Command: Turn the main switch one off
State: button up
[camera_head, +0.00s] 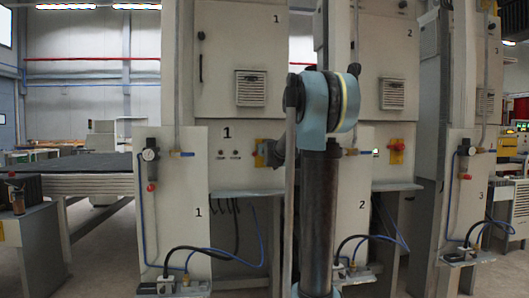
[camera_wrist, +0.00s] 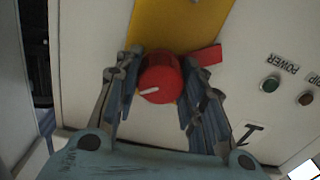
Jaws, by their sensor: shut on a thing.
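Main switch one is a round red knob (camera_wrist: 161,72) on a yellow plate (camera_wrist: 182,22) in the wrist view. A white mark on the knob points to the lower left of that view. My gripper (camera_wrist: 160,82) has one finger on each side of the knob and is shut on it. In the head view the yellow plate shows on cabinet 1 (camera_head: 222,60), just left of my arm. My arm and gripper hide most of the knob there.
A red tab (camera_wrist: 208,56) sticks out right of the knob. Cabinet 2 has a similar red and yellow switch (camera_head: 397,145). Hoses and a regulator (camera_head: 150,155) are at the left.

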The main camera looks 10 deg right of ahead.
jog(key=n, duration=0.6)
jog(key=shift+d, duration=0.35)
jog(key=n, duration=0.5)
jog(key=shift+f+n, duration=0.1)
jog(key=shift+n, duration=0.3)
jog(key=shift+a, duration=0.1)
jog(key=o, duration=1)
jog(key=shift+o, duration=0.2)
jog(key=shift+a, duration=0.1)
jog(key=shift+s, duration=0.1)
